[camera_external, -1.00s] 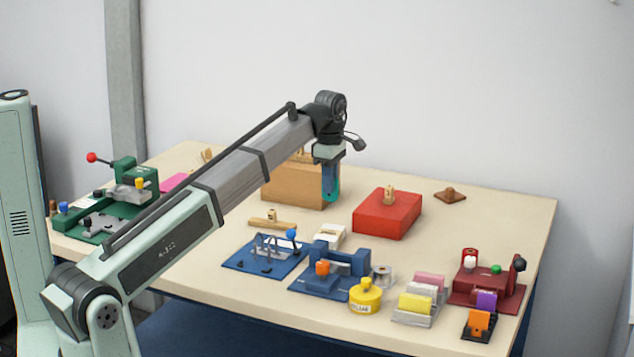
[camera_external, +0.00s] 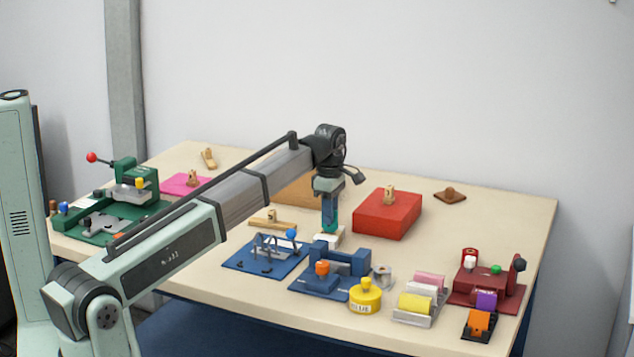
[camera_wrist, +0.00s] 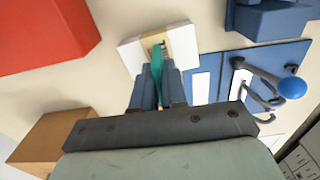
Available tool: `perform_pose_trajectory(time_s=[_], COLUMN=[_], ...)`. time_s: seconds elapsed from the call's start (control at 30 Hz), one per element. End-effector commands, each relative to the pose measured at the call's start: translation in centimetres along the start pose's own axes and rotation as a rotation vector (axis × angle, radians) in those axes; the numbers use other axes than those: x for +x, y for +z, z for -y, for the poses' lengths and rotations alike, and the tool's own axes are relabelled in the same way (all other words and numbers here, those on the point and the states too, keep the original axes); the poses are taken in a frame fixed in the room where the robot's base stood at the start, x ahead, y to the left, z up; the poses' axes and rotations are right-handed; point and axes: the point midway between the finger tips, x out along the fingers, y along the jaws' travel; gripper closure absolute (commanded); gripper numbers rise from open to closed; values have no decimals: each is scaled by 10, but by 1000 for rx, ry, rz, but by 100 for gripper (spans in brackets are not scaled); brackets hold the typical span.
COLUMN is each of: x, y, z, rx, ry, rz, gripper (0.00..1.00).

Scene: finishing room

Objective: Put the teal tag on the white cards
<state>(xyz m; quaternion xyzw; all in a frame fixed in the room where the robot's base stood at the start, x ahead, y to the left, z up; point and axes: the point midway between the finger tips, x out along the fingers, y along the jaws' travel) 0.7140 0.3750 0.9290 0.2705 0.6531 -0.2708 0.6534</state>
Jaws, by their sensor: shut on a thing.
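My gripper (camera_external: 329,226) is shut on the teal tag (camera_wrist: 157,60), which points down between the fingers. In the external view only a sliver of teal shows beside the blue fingers. The white cards (camera_external: 336,239) lie on the table directly below my gripper, partly hidden by it. In the wrist view the white cards (camera_wrist: 131,55) have a tan band across them, and the teal tag's tip overlaps this band. I cannot tell whether the tag touches the cards.
A blue press (camera_external: 345,262) and a blue wire-stand plate (camera_external: 240,262) stand close in front of the cards. A red box (camera_external: 385,220) is to the right, and a cardboard-brown box (camera_external: 291,192) is behind.

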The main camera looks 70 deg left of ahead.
Motion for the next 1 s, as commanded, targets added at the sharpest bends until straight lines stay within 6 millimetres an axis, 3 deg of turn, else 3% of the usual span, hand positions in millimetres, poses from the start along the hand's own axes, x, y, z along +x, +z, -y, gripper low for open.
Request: perform_pose_trajectory(time_s=[0.13, 0.17, 0.4, 0.77, 1.0], x=[3, 3, 2, -3, -36], y=[0, 0, 0, 0, 0], z=[0, 0, 0, 0, -1], rx=[0, 0, 0, 0, 0], ry=[0, 0, 0, 1, 3], rz=[0, 0, 0, 0, 1], gripper=[100, 86, 63, 62, 62])
